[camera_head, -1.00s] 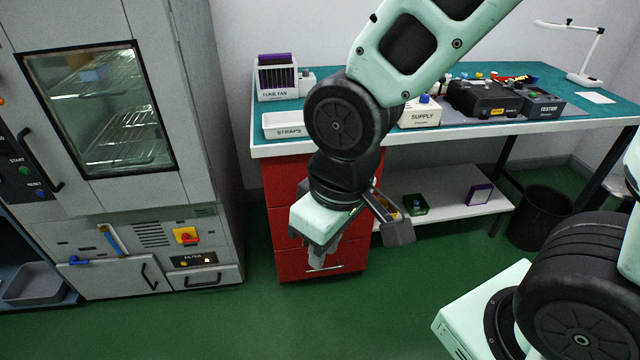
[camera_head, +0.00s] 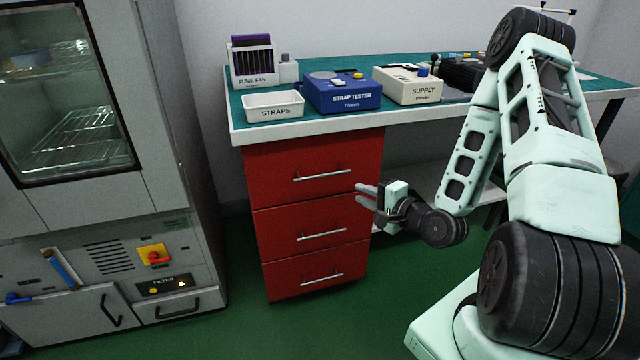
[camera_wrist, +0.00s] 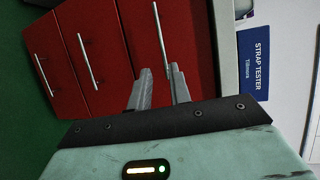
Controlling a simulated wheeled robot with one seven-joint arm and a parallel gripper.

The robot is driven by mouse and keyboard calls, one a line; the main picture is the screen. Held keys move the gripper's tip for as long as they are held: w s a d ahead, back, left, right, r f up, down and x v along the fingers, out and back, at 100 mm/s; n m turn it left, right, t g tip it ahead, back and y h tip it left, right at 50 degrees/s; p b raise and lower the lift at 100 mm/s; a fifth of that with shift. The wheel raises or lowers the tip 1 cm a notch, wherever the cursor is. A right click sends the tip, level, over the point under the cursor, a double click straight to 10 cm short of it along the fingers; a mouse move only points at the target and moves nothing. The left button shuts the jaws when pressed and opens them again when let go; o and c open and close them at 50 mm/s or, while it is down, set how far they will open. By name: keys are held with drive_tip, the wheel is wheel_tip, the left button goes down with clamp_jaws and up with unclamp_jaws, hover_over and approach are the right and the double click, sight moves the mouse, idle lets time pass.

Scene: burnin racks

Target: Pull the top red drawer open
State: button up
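The top red drawer (camera_head: 312,160) is the uppermost of three in a red cabinet under the bench. Its front looks flush with the others, so it appears closed. Its silver bar handle (camera_head: 322,175) lies level in the head view. In the wrist view this handle (camera_wrist: 161,38) runs up the picture beyond my fingertips. My gripper (camera_head: 360,194) is at the right of the drawer fronts, fingers pointing left, slightly below the handle's height. In the wrist view my gripper (camera_wrist: 160,75) has a gap between its fingers and holds nothing. I cannot tell the exact distance to the handle.
The middle drawer (camera_head: 318,228) and bottom drawer (camera_head: 315,273) have similar handles. Above, the bench carries a STRAPS tray (camera_head: 273,114) and a blue strap tester (camera_head: 342,102). A grey oven cabinet (camera_head: 165,130) stands at left. Green floor in front of the drawers is clear.

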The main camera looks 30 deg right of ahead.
sight(322, 176)
drive_tip(key=x, duration=1.7)
drive_tip(key=shift+w+d+r+b, duration=0.15)
drive_tip(key=shift+b, duration=0.15)
clamp_jaws()
